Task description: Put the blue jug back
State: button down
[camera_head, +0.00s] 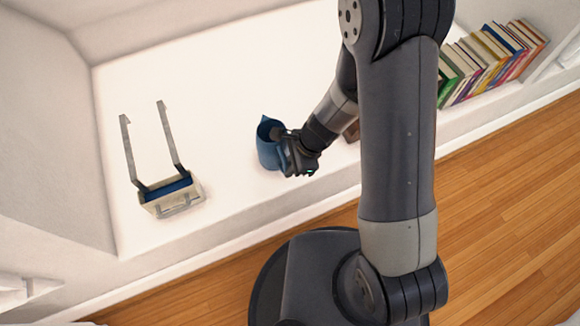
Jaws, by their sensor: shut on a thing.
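The blue jug (268,150) stands about upright on the white ledge, near the middle of the picture. I cannot tell whether its base touches the ledge. My gripper (284,146) is at the jug's right side and is shut on it. The gripper and wrist hide part of the jug's right side, including where the fingers meet it.
A cream box (176,196) with blue inside and two upright grey straps stands on the ledge (222,195) at the left. A row of books (490,62) stands at the right. A brown object (352,131) is partly hidden behind my arm. The ledge between box and jug is clear.

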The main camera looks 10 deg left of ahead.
jog(key=shift+r, duration=0.1)
jog(key=c, duration=1.5)
grip_release()
jog(key=shift+o, duration=0.2)
jog(key=shift+r, duration=0.25)
jog(key=p+v, duration=0.4)
jog(key=v, duration=0.7)
jog(key=shift+d+r+p, duration=0.2)
jog(key=shift+r+p, duration=0.05)
jog(key=shift+p, duration=0.1)
